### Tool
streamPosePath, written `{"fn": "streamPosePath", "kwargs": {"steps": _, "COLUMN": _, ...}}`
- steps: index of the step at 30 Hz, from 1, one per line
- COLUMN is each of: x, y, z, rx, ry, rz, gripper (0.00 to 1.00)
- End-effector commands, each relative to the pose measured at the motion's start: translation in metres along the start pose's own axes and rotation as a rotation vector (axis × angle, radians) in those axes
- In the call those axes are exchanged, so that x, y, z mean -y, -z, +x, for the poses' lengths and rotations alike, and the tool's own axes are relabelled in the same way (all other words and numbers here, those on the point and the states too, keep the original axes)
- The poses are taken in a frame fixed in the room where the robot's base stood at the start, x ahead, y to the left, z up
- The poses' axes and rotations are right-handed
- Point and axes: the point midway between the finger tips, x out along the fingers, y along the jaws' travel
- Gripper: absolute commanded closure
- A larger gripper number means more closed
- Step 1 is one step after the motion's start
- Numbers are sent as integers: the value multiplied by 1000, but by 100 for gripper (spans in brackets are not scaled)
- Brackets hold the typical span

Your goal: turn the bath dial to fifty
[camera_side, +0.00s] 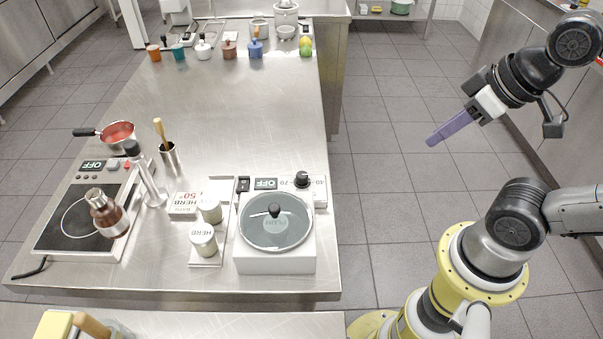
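The bath (272,262) is a white box with a round glass lid (275,228) and a black lid knob, standing near the front right of the steel counter. Its black dial (303,180) sits at the back right corner, among printed numbers, of which 40 and 70 are partly legible. The display (265,184) beside it reads OFF. My gripper (432,141) hangs in the air right of the counter, well apart from the dial. Its purple fingers point down and left. They overlap from this side, so any gap between them is hidden.
Two herb jars (205,241) and a printed card (183,207) stand left of the bath. A hot plate (85,218) with a copper-coloured vessel is further left. Small pots (255,49) line the far end. The counter's middle is clear.

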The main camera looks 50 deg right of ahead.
Motion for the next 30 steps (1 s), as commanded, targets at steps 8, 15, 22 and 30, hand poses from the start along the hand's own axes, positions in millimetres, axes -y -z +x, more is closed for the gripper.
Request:
{"fn": "streamPosePath", "kwargs": {"steps": 8, "x": 0, "y": 15, "z": -16, "rx": 19, "ry": 4, "rz": -275, "gripper": 39}}
{"fn": "streamPosePath", "kwargs": {"steps": 15, "x": 12, "y": 69, "z": -27, "rx": 101, "ry": 60, "rz": -648, "gripper": 39}}
{"fn": "streamPosePath", "kwargs": {"steps": 22, "x": 41, "y": 132, "z": -8, "rx": 205, "ry": 165, "rz": -1010, "gripper": 39}}
{"fn": "streamPosePath", "kwargs": {"steps": 30, "x": 95, "y": 179, "z": 48, "rx": 330, "ry": 291, "rz": -1274, "gripper": 39}}
